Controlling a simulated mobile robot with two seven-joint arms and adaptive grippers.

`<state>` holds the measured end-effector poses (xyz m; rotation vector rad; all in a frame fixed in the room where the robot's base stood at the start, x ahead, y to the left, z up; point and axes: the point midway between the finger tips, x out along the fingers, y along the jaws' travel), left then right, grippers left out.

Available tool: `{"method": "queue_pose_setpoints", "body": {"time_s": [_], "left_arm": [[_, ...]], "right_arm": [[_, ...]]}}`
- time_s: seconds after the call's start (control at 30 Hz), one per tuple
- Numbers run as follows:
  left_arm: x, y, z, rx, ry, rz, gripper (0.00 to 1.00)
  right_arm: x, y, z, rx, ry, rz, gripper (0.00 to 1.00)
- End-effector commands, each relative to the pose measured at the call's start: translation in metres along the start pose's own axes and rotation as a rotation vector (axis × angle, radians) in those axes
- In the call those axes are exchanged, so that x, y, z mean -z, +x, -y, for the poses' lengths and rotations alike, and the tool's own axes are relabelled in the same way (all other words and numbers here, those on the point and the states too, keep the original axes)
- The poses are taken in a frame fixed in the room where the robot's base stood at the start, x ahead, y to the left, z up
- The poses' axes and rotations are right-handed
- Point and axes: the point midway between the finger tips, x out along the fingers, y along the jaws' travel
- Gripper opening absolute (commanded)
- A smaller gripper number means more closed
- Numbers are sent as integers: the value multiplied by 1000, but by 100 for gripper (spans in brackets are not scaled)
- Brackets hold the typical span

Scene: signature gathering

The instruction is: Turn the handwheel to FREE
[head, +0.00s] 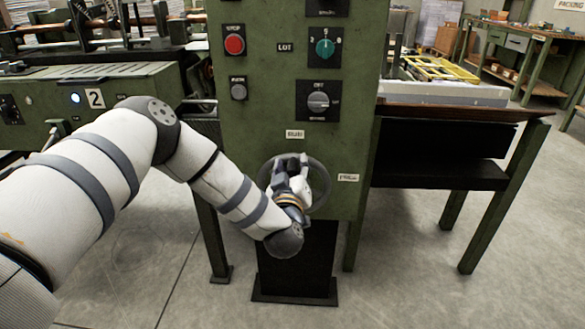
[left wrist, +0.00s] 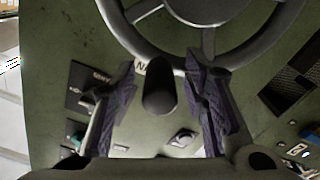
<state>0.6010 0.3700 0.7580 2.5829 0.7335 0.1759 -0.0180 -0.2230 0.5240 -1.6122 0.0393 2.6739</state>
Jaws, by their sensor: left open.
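The handwheel (head: 325,183) is a dark grey ring low on the front of the green machine cabinet. My left gripper (head: 291,163) is in front of it and covers much of its left part. In the left wrist view the wheel's rim and spokes (left wrist: 205,58) fill the top. A dark round crank knob (left wrist: 159,92) stands out from the rim, between the two spread fingers of my left gripper (left wrist: 161,68). There are gaps on both sides of the knob. One small label (head: 295,134) is above the wheel and another (head: 348,178) is to its right; their words are too blurred to read surely.
Above the wheel are a red button (head: 235,44), a teal selector (head: 325,47) and a grey rotary switch (head: 318,101). A green-legged table (head: 455,112) adjoins the cabinet on the right. A black pedestal (head: 296,265) is below. The floor at right is clear.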

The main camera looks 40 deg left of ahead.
Motion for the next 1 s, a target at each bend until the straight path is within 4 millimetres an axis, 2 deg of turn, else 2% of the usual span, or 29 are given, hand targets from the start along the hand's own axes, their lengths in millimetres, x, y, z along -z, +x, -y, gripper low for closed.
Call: {"method": "queue_pose_setpoints", "body": {"time_s": [0.1, 0.13, 0.3, 0.67, 1.0], "left_arm": [[0, 0, 0, 0, 0, 0, 41], [0, 0, 0, 0, 0, 0, 36], [0, 0, 0, 0, 0, 0, 0], [0, 0, -2, 0, 24, -1, 0], [-9, -1, -21, -6, 231, -3, 0]], "right_arm": [[0, 0, 0, 0, 0, 0, 40], [0, 0, 0, 0, 0, 0, 40], [0, 0, 0, 0, 0, 0, 40], [0, -2, 0, 0, 0, -3, 40], [1, -13, 0, 1, 0, -22, 40]]}}
